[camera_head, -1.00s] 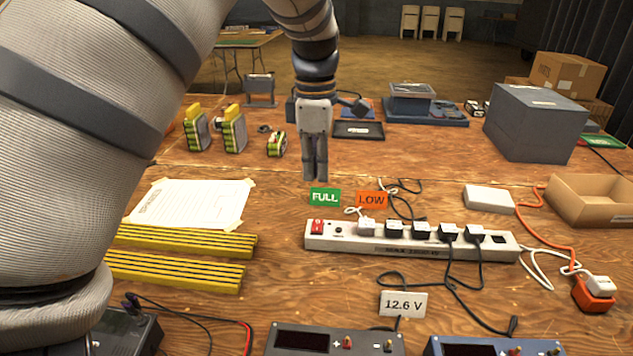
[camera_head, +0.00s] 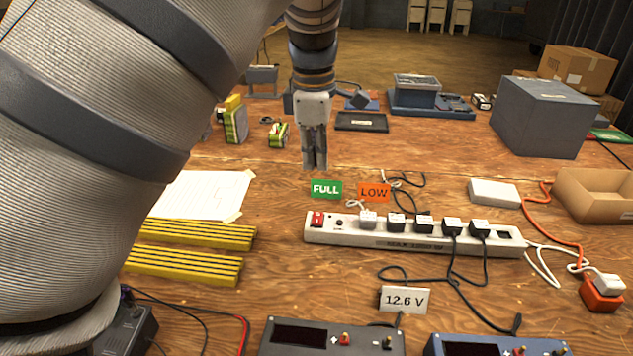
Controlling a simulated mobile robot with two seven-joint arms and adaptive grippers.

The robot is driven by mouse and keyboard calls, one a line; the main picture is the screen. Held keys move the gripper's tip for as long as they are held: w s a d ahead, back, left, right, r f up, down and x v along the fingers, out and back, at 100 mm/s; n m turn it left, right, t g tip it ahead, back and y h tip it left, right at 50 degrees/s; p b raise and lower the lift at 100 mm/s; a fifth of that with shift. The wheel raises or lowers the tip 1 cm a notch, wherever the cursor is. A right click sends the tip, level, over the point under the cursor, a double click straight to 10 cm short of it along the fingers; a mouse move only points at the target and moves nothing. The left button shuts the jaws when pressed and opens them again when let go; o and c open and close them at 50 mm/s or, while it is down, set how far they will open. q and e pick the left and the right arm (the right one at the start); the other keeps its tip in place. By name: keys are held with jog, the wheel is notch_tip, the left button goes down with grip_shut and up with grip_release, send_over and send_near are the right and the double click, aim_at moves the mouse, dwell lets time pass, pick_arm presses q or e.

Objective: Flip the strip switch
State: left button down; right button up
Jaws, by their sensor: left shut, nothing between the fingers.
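The white power strip (camera_head: 420,241) lies across the middle of the wooden table, with several plugs in its sockets. Its red switch (camera_head: 317,219) is at the strip's left end; I cannot tell which way the rocker is set. My left gripper (camera_head: 315,168) points down with its fingers shut and empty. In the picture it is above and beyond the switch, apart from the strip. My right gripper is not in view.
A green FULL tag (camera_head: 326,189) and an orange LOW tag (camera_head: 374,192) stand just behind the strip. Yellow-black bars (camera_head: 190,250) lie to the left. Chargers (camera_head: 330,337) sit in front, beside a 12.6 V card (camera_head: 404,299). Dark cables (camera_head: 455,278) cross the table.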

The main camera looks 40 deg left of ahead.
aim_at(317, 216)
pick_arm(q)
jog(key=f, duration=0.4)
jog(key=w+f, duration=0.1)
jog(key=f, duration=0.3)
jog(key=a+f, duration=0.1)
jog(key=f, duration=0.3)
jog(key=shift+w+f, duration=0.2)
jog(key=shift+f, duration=0.15)
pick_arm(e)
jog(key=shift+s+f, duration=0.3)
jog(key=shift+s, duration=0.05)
pick_arm(q)
jog(key=shift+d, duration=0.1)
